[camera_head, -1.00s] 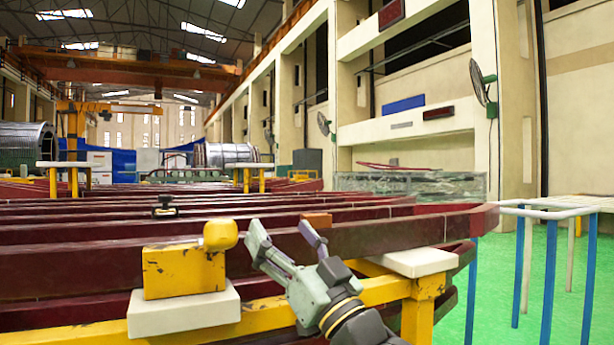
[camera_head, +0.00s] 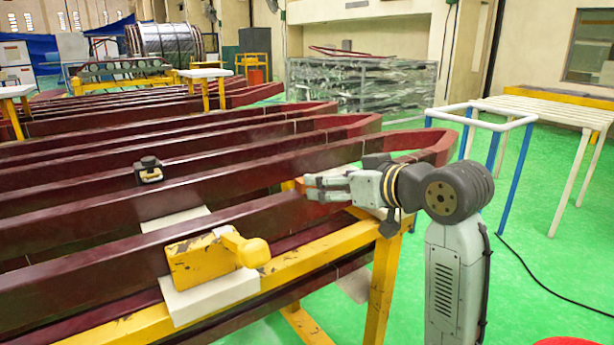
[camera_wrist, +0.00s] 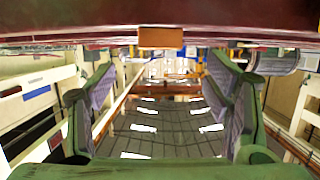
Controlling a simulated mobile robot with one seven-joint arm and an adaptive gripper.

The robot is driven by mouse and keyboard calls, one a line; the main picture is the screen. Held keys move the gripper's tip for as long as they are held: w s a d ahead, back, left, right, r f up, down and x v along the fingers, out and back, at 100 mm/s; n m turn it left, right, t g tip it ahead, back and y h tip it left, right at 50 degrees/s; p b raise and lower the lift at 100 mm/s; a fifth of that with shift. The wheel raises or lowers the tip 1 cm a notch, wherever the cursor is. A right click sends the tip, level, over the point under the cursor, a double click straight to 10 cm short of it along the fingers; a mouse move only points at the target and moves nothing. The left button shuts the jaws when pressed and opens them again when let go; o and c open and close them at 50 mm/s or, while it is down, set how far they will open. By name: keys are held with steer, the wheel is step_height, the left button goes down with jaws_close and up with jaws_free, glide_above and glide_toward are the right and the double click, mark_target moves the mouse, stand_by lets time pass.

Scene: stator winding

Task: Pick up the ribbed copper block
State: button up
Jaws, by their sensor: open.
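A small copper-brown block (camera_wrist: 160,37) shows in the wrist view at the top centre, against a dark red bar (camera_wrist: 160,15). Its ribs are too small to make out. It lies between the two finger lines but beyond the fingertips. My gripper (camera_wrist: 160,85) is open, its fingers wide apart with nothing between them. In the head view my gripper (camera_head: 310,188) points left, close to the dark red bars (camera_head: 230,222).
A yellow clamp block with a rounded knob (camera_head: 205,262) sits on a white pad (camera_head: 212,296) left of my gripper. A small black device (camera_head: 149,172) sits farther back on the bars. A yellow frame (camera_head: 380,285) supports them. Green floor is open at right, near a blue-legged stand (camera_head: 515,165).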

mark_target(300, 186)
steer(key=p+x, duration=0.2)
steer(key=x, duration=0.4)
steer(key=shift+w+a+f+p, duration=0.15)
steer(key=shift+w+p, duration=0.15)
steer(key=shift+p, duration=0.05)
steer(key=c, duration=1.5)
